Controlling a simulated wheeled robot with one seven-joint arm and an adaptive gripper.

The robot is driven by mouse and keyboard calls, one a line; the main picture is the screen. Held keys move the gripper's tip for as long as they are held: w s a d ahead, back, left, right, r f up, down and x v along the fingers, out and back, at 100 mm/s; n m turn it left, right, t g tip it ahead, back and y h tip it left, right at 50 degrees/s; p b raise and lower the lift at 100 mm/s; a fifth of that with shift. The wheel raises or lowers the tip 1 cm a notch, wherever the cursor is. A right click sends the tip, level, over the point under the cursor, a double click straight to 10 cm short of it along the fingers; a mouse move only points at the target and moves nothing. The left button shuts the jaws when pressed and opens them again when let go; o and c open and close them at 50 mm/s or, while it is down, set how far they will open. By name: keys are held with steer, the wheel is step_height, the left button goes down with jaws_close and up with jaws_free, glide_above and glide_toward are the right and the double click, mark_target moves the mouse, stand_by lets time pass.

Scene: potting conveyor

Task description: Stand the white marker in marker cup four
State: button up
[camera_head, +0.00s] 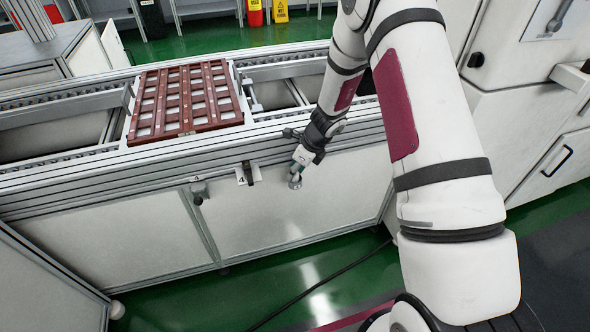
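A small white label with the number 4 (241,180) is on the front side of the conveyor, beside a small dark holder (250,173). I cannot see into this holder. My gripper (298,167) points downward in front of the conveyor, to the right of the label and apart from it. A small pale piece and a grey rounded end show at its tip. They are too small to tell whether they are fingers or a held thing. I cannot make out the white marker for certain.
A brown-red tray (187,128) with many square cells lies on the conveyor (60,175). A white machine cabinet (535,110) stands at the right. Green floor is open below the conveyor.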

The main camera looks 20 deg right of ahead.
steer(key=p+v, duration=0.2)
steer(key=v, duration=1)
steer(key=s+a+r+n+y, duration=0.1)
steer(key=s+a+r+n, duration=0.3)
steer(key=s+r+n, duration=0.45)
steer(key=s+a+r+n, duration=0.3)
steer(key=s+r+n, duration=0.2)
steer(key=r, duration=0.7)
steer(key=s+d+r+n+h, duration=0.2)
steer(key=s+n, duration=0.4)
steer(key=s, duration=0.6)
steer(key=s+d+r+n+g+h, duration=0.1)
steer(key=s+r+n+h, duration=0.1)
steer(key=s+n, duration=0.5)
steer(key=s+r, duration=0.1)
steer(key=s, duration=0.4)
steer(key=shift+s+d+r, duration=0.15)
steer(key=shift+s+d, duration=0.2)
steer(key=shift+n, duration=0.25)
step_height(320, 180, up, 11)
steer(key=t+p, duration=0.2)
steer(key=p, duration=0.8)
steer(key=shift+d+r, duration=0.15)
